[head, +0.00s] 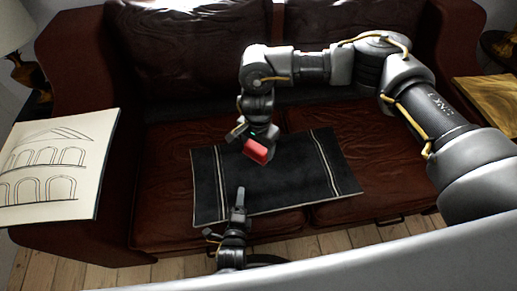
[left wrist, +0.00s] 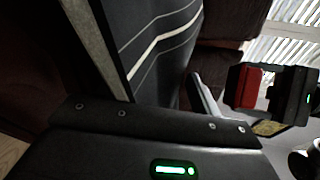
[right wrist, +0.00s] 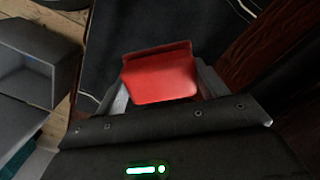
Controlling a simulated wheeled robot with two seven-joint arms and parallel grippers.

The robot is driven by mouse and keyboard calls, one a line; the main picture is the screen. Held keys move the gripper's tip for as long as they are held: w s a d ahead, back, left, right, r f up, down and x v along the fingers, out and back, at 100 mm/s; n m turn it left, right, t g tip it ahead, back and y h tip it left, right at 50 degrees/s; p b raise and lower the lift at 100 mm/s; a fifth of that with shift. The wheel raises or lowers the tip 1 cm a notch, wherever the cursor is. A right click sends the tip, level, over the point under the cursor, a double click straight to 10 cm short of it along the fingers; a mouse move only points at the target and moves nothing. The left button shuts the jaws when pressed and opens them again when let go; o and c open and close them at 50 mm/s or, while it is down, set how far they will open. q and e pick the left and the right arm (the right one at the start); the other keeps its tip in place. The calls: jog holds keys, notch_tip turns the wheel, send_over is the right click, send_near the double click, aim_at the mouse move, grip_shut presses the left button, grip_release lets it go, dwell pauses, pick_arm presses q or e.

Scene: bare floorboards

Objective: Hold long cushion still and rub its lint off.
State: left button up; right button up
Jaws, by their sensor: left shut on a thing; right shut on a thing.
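The long cushion (head: 308,170) is black with pale stripes near its ends and lies across the sofa seat. It also shows in the left wrist view (left wrist: 155,35). My left gripper (head: 240,193) is shut on the cushion's front edge, left of its middle. My right gripper (head: 252,140) is shut on a red block-like tool (head: 256,152), which also shows between its fingers in the right wrist view (right wrist: 160,78). The tool is over the cushion's left-middle part; I cannot tell whether it touches. Its underside is hidden, and no lint can be made out.
The brown leather sofa (head: 165,190) has a backrest behind the cushion and arms at both sides. A board with an arch drawing (head: 50,170) is at the left. A wooden side table (head: 488,98) and a lamp (head: 12,25) flank the sofa. Floorboards show in front.

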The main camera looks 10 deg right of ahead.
dwell(0.4)
pick_arm(q)
jog(key=o, duration=1.5)
pick_arm(e)
jog(key=shift+r, duration=0.1)
pick_arm(q)
jog(key=v, duration=1.2)
jog(key=shift+r, duration=0.1)
